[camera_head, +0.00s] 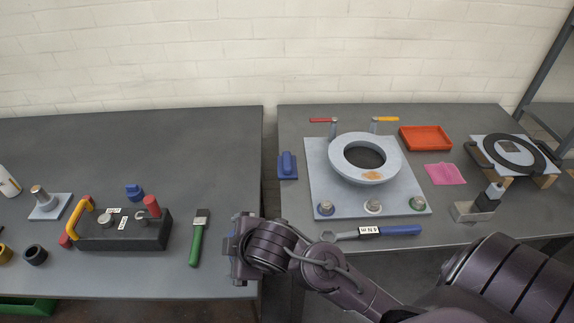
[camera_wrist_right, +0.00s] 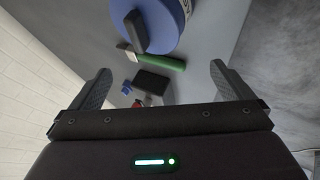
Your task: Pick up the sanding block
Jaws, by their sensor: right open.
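The sanding block (camera_head: 287,165) appears to be the blue flat block with a raised grip. It lies at the left edge of the right-hand table, left of the pale plate. My right gripper (camera_head: 234,252) is in front of the gap between the tables, nearer to me than the block and left of it. In the right wrist view its two fingers (camera_wrist_right: 160,80) are wide apart with nothing held between them. I cannot make out the sanding block in that view. My left gripper is not in view.
A pale plate (camera_head: 319,190) carries a thick grey ring (camera_head: 338,159). A blue-handled wrench (camera_head: 390,230) lies in front. The left table holds a green-handled tool (camera_head: 196,243) and black box (camera_head: 125,236). A round blue shape (camera_wrist_right: 172,25) is unclear.

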